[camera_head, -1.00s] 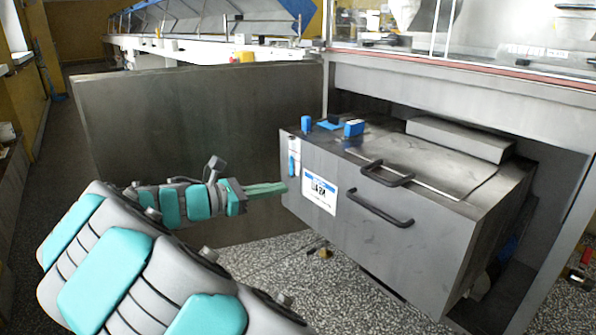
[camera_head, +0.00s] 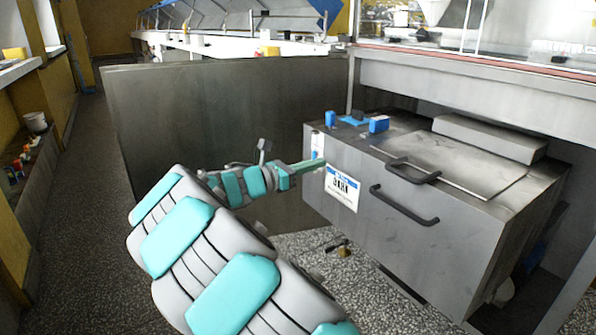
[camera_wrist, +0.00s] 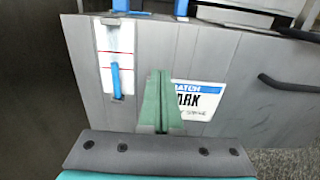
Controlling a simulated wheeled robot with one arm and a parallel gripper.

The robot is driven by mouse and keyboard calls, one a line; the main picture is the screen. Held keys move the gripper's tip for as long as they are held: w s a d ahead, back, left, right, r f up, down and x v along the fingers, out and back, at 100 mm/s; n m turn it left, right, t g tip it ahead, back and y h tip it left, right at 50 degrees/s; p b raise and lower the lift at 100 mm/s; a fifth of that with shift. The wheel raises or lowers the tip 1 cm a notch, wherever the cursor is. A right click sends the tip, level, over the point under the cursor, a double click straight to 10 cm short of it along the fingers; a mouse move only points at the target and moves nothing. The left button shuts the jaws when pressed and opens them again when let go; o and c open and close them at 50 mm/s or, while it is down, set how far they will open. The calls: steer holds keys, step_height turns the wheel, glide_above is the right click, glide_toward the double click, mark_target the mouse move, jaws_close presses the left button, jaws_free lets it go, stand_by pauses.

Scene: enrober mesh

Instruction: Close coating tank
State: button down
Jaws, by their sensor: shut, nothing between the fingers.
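The coating tank (camera_head: 395,215) is a grey metal box with a black front handle (camera_head: 405,206) and a white label (camera_head: 342,187). It stands partly out of the bay under the machine. My gripper (camera_head: 322,162) is shut and empty, its green fingers at the tank's left front, beside the label. In the wrist view the fingers (camera_wrist: 158,78) point at the tank front (camera_wrist: 205,60), between a blue-handled gauge strip (camera_wrist: 116,72) and the label (camera_wrist: 198,98). I cannot tell whether the fingertips touch the metal.
A large grey metal panel door (camera_head: 220,115) stands open left of the tank. The machine frame (camera_head: 480,85) overhangs the tank. A small object (camera_head: 338,246) lies on the speckled floor below the tank. The aisle (camera_head: 85,170) at far left is clear.

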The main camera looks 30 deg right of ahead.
steer(key=shift+d, duration=1.2)
steer(key=shift+d, duration=0.15)
